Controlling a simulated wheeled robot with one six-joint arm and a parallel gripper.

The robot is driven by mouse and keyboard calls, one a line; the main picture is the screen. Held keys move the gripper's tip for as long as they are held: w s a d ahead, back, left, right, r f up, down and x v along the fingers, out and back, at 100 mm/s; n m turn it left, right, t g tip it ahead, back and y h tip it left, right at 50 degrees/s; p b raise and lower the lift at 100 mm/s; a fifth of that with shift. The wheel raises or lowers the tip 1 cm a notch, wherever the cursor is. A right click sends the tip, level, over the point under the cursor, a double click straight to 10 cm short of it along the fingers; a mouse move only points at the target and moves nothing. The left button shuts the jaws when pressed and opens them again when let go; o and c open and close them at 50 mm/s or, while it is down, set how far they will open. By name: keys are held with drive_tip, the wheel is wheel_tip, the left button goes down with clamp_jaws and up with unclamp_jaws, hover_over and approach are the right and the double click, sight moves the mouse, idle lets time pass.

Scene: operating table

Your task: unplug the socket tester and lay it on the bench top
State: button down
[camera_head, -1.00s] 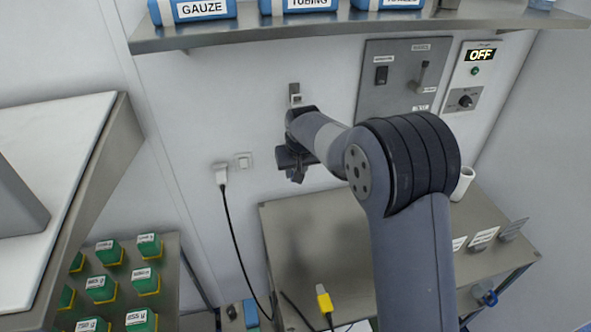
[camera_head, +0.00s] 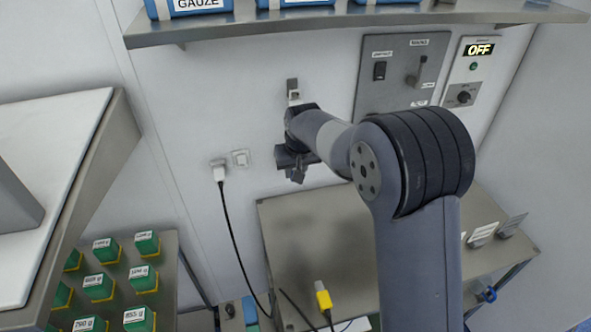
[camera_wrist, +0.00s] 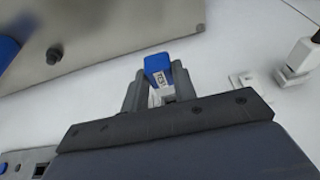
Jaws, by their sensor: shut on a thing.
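The socket tester (camera_wrist: 158,70) is a small blue block with a white "TEST" label, seen in the wrist view. My gripper (camera_wrist: 160,86) is shut on it, one grey finger on each side. A white part shows between the fingers below the label; whether the tester sits in a wall socket cannot be told. In the head view my gripper (camera_head: 296,172) is close to the wall, right of a white switch, and hides the tester. The steel bench top (camera_head: 300,225) lies below and to the right of it.
A white plug (camera_head: 218,172) with a black cable is in the wall at left. A yellow connector (camera_head: 323,298) is at the bench front. Label stands (camera_head: 482,234) are on the right. A shelf (camera_head: 350,22) and a switch panel (camera_head: 402,68) are above. The left bench area looks clear.

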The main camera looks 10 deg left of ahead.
drive_tip(key=a+p+v, duration=0.1)
drive_tip(key=p+v, duration=0.2)
drive_tip(key=v, duration=0.4)
drive_tip(key=shift+w+d+r+p, duration=0.2)
drive_tip(key=shift+d+r+p, duration=0.05)
drive_tip(key=shift+d+p, duration=0.1)
idle(0.4)
